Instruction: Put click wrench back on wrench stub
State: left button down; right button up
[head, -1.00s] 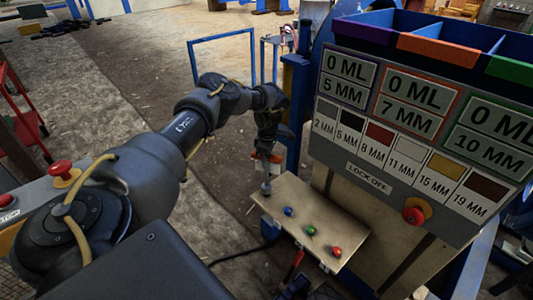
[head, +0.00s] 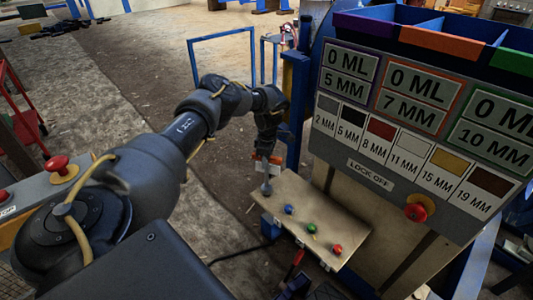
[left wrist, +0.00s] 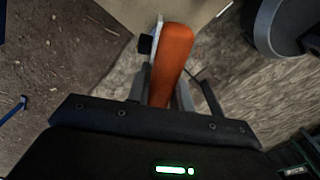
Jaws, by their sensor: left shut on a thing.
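The click wrench shows in the left wrist view as an orange handle (left wrist: 172,62) between the two fingers of my left gripper (left wrist: 160,92), which is shut on it. A pale strip and a small black block lie along its left side. In the head view my left gripper (head: 265,157) points down over the left end of a tan shelf (head: 296,208). Only small orange bits of the wrench (head: 276,160) show there. A grey round piece (head: 266,188) is just under the gripper; I cannot tell whether it belongs to the wrench or the shelf. I cannot make out the wrench stub. My right gripper is not in view.
Blue (head: 288,209), green (head: 311,228) and red (head: 337,249) knobs stand on the shelf. The labelled panel (head: 390,150) rises behind it, with a red lock-off button (head: 415,212). A blue post (head: 296,105) stands close right of my left arm. Open floor lies left.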

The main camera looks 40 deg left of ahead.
pick_arm(q)
jog(key=shift+f, duration=0.25)
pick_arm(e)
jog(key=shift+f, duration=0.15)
pick_arm(q)
jog(key=c, duration=1.2)
grip_release()
jog(key=shift+o, duration=0.2)
jog(key=r, duration=0.4)
jog(key=r+b, duration=0.1)
jog(key=r, duration=0.4)
jog(key=shift+w+d+r, duration=0.1)
jog(key=shift+d+r, duration=0.1)
jog(key=shift+r, duration=0.75)
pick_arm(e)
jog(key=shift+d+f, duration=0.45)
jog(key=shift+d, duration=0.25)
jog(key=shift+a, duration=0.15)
